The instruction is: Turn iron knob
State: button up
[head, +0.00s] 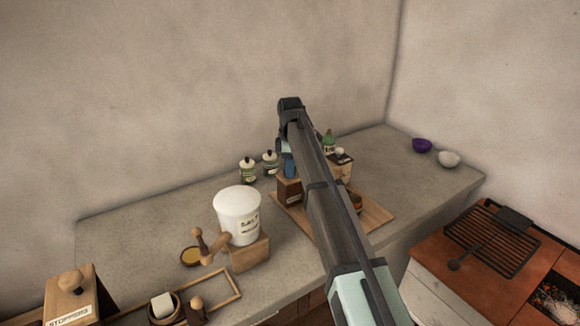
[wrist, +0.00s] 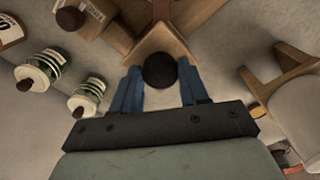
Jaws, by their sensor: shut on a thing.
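The iron knob (wrist: 160,70) is a dark round knob on a wooden block (wrist: 147,46), in the upper middle of the wrist view. My gripper (wrist: 160,76) has one blue finger on each side of it and is shut on it. In the head view my gripper (head: 289,168) is over a small labelled wooden box (head: 289,192) on the counter. My arm and gripper hide the knob there. How far the knob is turned cannot be told.
A white tub (head: 238,212) on a wooden stand is left of my arm. Several small bottles (head: 248,170) stand behind. A wooden board (head: 376,210) lies under the box. Purple (head: 422,145) and white (head: 449,159) bowls sit right. A grill (head: 490,238) is at far right.

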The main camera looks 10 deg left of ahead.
jog(key=shift+c, duration=0.5)
jog(key=shift+m, duration=0.4)
jog(key=m, duration=0.3)
jog(key=shift+m, duration=0.4)
jog(key=m, duration=0.4)
jog(key=shift+s+m, duration=0.1)
jog(key=shift+m, duration=0.2)
jog(key=m, duration=0.4)
jog(key=shift+m, duration=2.2)
jog(key=shift+a, duration=0.1)
jog(key=o, duration=1.1)
jog(key=shift+c, duration=0.2)
